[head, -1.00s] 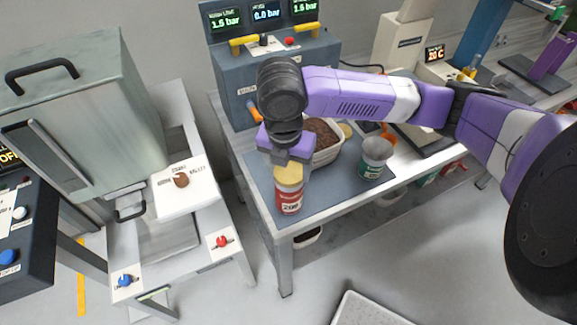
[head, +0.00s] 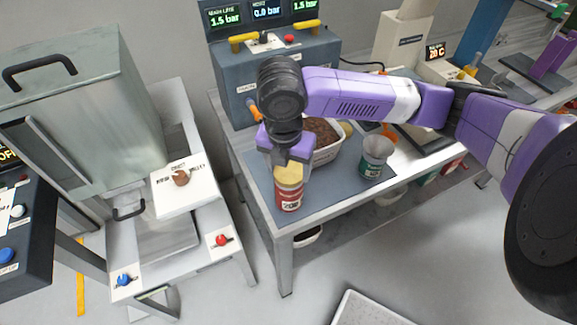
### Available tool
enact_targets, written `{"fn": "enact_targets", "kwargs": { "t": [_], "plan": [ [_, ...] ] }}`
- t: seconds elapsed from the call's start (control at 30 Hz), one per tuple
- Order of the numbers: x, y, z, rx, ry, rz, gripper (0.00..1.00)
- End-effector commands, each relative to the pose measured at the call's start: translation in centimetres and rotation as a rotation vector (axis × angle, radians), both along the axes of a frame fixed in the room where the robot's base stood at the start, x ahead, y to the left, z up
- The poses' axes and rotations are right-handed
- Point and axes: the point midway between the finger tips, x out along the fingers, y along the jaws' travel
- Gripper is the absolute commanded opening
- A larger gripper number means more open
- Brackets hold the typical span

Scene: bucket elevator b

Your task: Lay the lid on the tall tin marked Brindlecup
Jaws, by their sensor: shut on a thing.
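A red tall tin (head: 289,200) stands upright near the front left corner of the workbench mat. Its label is too small to read for a name. A pale yellow lid (head: 289,174) is at the top of the red tin; I cannot tell whether it is seated or just above the rim. My purple gripper (head: 289,160) points down directly over the tin and is shut on the lid. The fingertips are partly hidden by the gripper body. A green-and-grey tin (head: 375,160), open at the top, stands to the right on the same mat.
A white tub of brown grounds (head: 326,155) stands right behind my gripper. Another yellow disc (head: 346,129) lies behind it. A grey gauge panel (head: 270,75) closes off the back. Bare mat (head: 330,183) lies between the two tins.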

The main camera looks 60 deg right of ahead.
Motion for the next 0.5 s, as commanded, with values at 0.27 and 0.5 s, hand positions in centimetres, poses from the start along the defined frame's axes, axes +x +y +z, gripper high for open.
{"fn": "enact_targets", "kwargs": {
  "t": [0.27,0.5],
  "plan": [
    [0.0,0.0,-0.16,0.0,0.0,0.0,0.3],
    [0.0,0.0,-0.15,0.0,0.0,0.0,0.77]
  ]
}}
